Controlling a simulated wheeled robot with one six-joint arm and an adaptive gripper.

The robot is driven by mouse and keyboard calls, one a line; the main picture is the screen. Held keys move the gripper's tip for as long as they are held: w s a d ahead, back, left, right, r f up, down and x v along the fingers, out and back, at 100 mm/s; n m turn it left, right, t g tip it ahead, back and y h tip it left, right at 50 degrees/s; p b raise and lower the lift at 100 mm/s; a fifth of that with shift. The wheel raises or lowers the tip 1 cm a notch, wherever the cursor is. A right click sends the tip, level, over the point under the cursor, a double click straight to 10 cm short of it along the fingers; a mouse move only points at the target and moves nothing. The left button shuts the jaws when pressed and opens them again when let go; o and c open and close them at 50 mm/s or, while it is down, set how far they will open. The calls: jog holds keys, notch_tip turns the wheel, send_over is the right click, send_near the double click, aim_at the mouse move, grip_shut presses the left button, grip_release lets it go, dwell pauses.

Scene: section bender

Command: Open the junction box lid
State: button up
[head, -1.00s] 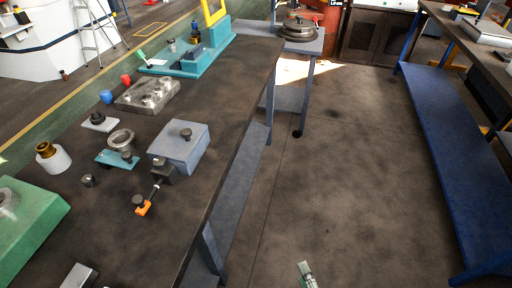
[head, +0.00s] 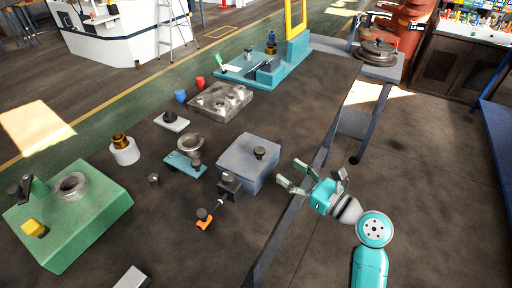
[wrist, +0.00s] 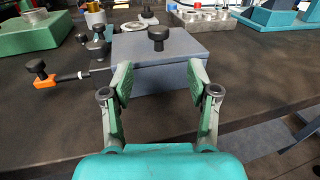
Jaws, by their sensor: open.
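The junction box (head: 247,168) is a grey-blue box on the dark workbench, in the middle of the head view. Its flat lid (head: 246,151) lies closed on top and carries a black round knob (head: 260,153). In the wrist view the lid (wrist: 182,46) and knob (wrist: 158,36) are straight ahead, beyond the fingers. My gripper (head: 288,178) is open and empty, just right of the box near the bench edge. In the wrist view my gripper (wrist: 159,83) has its fingers apart in front of the box's near side, whose lower part shows between them.
An orange-handled clamp with black knobs (head: 205,216) stands close to the box's front left. A teal fixture with a metal ring (head: 189,151) is to its left. A green block (head: 70,215) is farther left, a grey plate (head: 222,101) behind. The bench right of the box is mostly bare.

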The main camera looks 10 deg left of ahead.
aim_at(264, 153)
jog(key=x, duration=1.1)
jog(key=shift+a+r, duration=0.1)
jog(key=shift+r, duration=0.3)
grip_shut()
